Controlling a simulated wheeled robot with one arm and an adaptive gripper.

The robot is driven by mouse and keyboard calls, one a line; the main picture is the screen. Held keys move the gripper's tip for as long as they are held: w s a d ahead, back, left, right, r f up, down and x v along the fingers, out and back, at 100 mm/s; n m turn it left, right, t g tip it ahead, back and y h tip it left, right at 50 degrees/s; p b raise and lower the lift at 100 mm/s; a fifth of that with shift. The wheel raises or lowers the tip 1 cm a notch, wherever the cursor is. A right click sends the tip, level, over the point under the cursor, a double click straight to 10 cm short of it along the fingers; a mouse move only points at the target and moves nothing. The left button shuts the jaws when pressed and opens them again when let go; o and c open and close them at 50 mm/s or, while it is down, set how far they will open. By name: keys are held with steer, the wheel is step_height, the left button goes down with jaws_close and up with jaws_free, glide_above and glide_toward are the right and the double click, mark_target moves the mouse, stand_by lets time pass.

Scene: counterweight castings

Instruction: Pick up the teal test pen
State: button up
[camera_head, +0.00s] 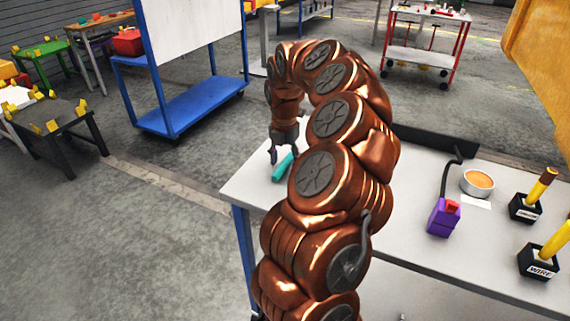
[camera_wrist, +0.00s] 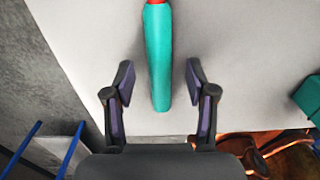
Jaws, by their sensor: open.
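The teal test pen (camera_wrist: 158,60) lies on the light grey table, running up and down between my fingers in the wrist view, with a red part at its top edge. In the head view the teal pen (camera_head: 283,167) shows near the table's left corner, partly hidden by my arm. My gripper (camera_wrist: 158,85) is open, one finger on each side of the pen with a gap on both sides. In the head view my gripper (camera_head: 282,150) points down at the pen. I cannot tell how high the fingertips are above the table.
The table (camera_head: 405,215) carries a purple device (camera_head: 443,217) with a black cable, a round bowl (camera_head: 478,183) and black holders with yellow handles (camera_head: 525,207) at right. A teal block (camera_wrist: 308,97) shows at the wrist view's right edge. The table's left edge is close to the pen.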

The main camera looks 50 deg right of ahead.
jaws_close()
stand_by(0.4)
